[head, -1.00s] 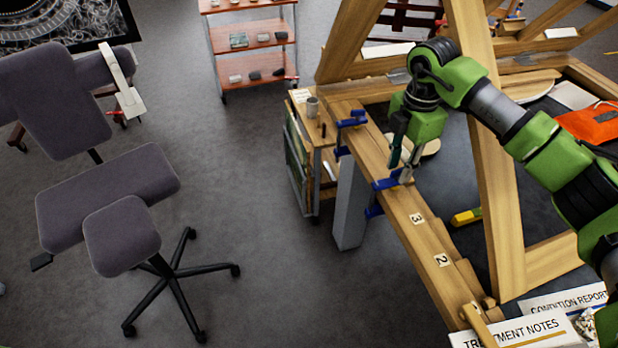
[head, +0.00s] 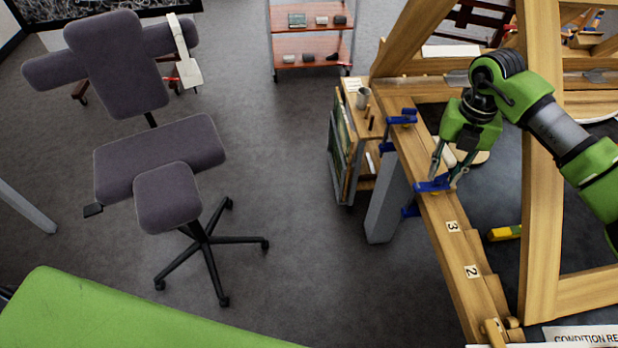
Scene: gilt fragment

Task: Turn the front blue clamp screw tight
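The front blue clamp (head: 424,186) sits across the wooden beam (head: 437,212), just behind the number 3 label. Its lower part hangs at the beam's left side. A second blue clamp (head: 403,117) is farther back on the same beam. My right gripper (head: 447,178) points down over the front clamp, its two fingers spread apart on either side of the clamp's top right part. Whether the fingers touch the screw cannot be told; the screw is partly hidden by the gripper. My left gripper is not in view.
A small wooden cart (head: 352,130) with a mug (head: 363,97) stands left of the beam. Wooden uprights (head: 541,190) rise right of it, near my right arm. A yellow-handled tool (head: 504,233) lies right of the beam. A grey chair (head: 160,160) stands at left on open floor.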

